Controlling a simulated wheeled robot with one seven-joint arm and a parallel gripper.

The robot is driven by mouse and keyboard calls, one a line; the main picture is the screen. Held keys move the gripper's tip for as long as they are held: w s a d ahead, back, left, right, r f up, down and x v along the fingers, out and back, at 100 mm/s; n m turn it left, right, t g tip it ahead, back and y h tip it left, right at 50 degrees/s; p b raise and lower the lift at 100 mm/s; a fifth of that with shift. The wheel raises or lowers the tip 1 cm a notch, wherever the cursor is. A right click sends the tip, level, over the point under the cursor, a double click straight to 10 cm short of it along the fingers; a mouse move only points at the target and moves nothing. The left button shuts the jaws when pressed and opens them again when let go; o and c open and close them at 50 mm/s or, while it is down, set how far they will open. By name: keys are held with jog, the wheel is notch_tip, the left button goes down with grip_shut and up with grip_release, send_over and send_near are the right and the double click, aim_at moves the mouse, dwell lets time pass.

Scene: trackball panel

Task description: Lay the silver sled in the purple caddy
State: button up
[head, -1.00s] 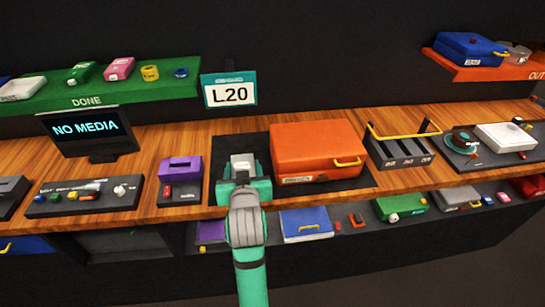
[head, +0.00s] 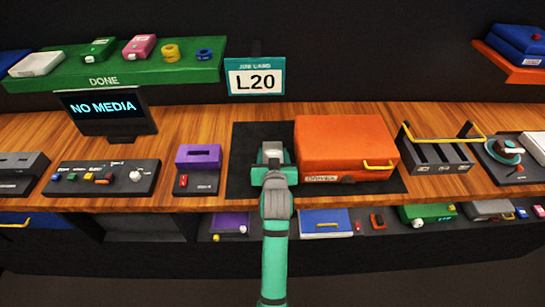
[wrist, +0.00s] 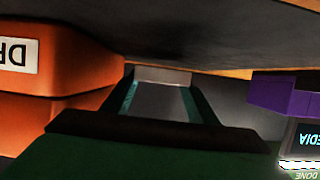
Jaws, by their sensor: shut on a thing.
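My gripper (head: 272,172) is shut on the silver sled (head: 272,150) above the dark mat on the counter, just left of the orange case. In the wrist view the sled (wrist: 160,98) shows as a grey slab with a pale far end, between my teal fingers. Its near part is hidden behind the gripper body. The purple caddy (head: 198,157), with a dark slot in its top, sits on a black base with a red part, to the left of my gripper and apart from it. The caddy (wrist: 285,95) is at the right in the wrist view.
The orange case (head: 345,145) stands close on the right of my gripper. A black rack (head: 440,157) with a yellow handle is farther right. A control panel (head: 100,178) and a NO MEDIA screen (head: 106,108) stand left. A lower shelf holds another purple item (head: 231,221).

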jog(key=shift+f, duration=0.7)
jog(key=shift+s+a+f, duration=0.1)
jog(key=shift+a+f, duration=0.15)
jog(key=shift+f, duration=0.1)
jog(key=shift+d, duration=0.1)
jog(key=shift+s+d, duration=0.1)
jog(key=shift+d, duration=0.05)
jog(key=o, duration=1.1)
jog(key=shift+f, duration=0.1)
jog(key=shift+o, duration=0.2)
